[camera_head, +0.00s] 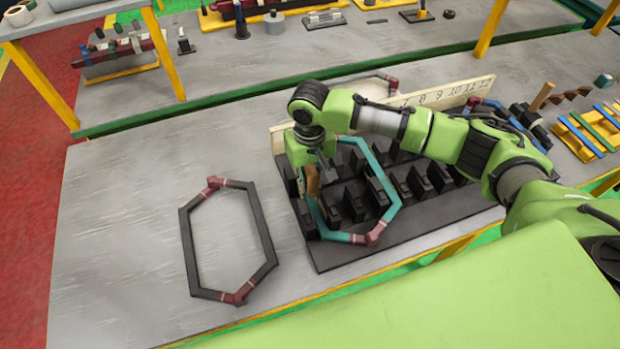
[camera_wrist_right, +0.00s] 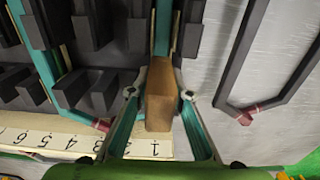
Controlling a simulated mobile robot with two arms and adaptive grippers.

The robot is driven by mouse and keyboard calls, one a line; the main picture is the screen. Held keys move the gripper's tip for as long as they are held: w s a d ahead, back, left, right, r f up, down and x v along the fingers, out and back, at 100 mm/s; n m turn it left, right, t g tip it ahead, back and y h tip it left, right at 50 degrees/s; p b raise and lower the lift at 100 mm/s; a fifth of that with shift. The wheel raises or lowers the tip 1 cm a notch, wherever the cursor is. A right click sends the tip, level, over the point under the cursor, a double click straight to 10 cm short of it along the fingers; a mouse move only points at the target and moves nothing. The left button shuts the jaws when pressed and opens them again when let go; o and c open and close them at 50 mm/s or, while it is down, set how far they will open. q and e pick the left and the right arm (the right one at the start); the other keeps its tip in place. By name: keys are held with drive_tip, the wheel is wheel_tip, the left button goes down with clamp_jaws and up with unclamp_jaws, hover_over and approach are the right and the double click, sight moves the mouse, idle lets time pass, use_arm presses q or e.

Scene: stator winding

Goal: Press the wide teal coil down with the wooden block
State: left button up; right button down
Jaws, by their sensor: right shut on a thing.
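The wide teal coil (camera_head: 340,236) is a six-sided loop with dark red wrapped ends. It lies over the black slotted stator block (camera_head: 420,228). My right gripper (camera_head: 314,168) is over the coil's left side and points down. It is shut on the brown wooden block (camera_head: 313,182), which also shows between the fingers in the right wrist view (camera_wrist_right: 160,97). In that view the block's far end is in line with a straight teal side of the coil (camera_wrist_right: 163,40). I cannot tell whether they touch. My left gripper is not in view.
A black coil (camera_head: 186,245) with dark red ends lies on the grey table left of the stator. A numbered white strip (camera_head: 440,95) stands along the stator's back. Blue and yellow bars (camera_head: 585,135) lie at the right.

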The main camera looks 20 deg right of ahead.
sight(310, 169)
wheel_tip(310, 169, up, 3)
drive_tip(key=shift+f+p, duration=0.1)
drive_tip(key=shift+p, duration=1.15)
drive_tip(key=shift+r, duration=2.75)
drive_tip(key=shift+s+f, duration=0.1)
